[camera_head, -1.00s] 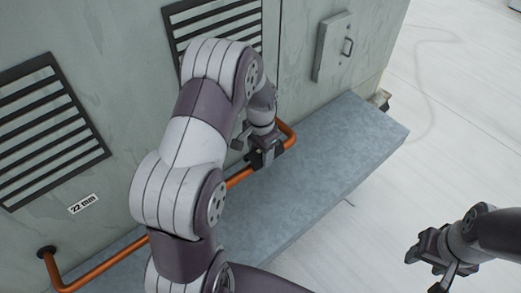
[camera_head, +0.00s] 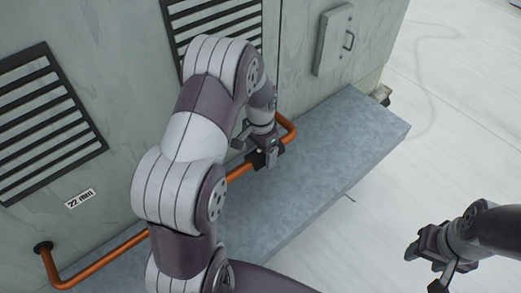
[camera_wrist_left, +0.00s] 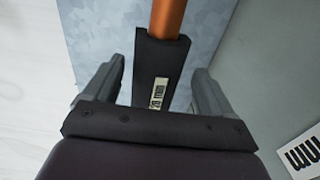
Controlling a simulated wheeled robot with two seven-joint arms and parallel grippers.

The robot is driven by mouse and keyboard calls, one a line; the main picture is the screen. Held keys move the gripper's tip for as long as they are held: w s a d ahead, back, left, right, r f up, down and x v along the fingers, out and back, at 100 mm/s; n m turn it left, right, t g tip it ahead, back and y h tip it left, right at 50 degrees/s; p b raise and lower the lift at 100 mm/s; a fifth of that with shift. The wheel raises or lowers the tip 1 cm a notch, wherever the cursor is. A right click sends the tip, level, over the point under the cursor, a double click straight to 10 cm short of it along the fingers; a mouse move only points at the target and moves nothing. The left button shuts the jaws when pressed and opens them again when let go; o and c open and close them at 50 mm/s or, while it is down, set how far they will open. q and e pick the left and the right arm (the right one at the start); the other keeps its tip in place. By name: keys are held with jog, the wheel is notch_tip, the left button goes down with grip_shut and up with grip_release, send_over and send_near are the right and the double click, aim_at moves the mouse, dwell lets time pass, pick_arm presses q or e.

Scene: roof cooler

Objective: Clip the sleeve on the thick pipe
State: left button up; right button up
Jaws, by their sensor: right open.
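A black sleeve (camera_wrist_left: 162,75) with a white label that seems to read 28 mm sits on an orange pipe (camera_wrist_left: 168,18) in the left wrist view. The pipe runs into its far end; its near end is hidden by my gripper. The fingers of my left gripper (camera_wrist_left: 158,88) stand apart on either side of the sleeve, with a gap at the left. In the head view the left gripper (camera_head: 268,160) is at the orange pipe (camera_head: 240,172), and a small dark part of the sleeve (camera_head: 255,159) shows beside it. My right gripper (camera_head: 425,262) is open and empty at lower right.
The pipe runs above a grey metal ledge (camera_head: 340,150) along a pale green cabinet wall (camera_head: 110,40). A 22 mm label (camera_head: 80,198) is on the wall. Louvred vents (camera_head: 45,125) and a handled panel (camera_head: 333,42) are on the cabinet.

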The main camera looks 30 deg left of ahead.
pick_arm(q)
notch_tip(320, 180, up, 10)
jog(key=b, duration=0.2)
jog(key=shift+r+b, duration=0.1)
jog(key=shift+b, duration=0.3)
notch_tip(320, 180, up, 2)
jog(key=shift+r+p, duration=0.25)
jog(key=shift+p, duration=0.85)
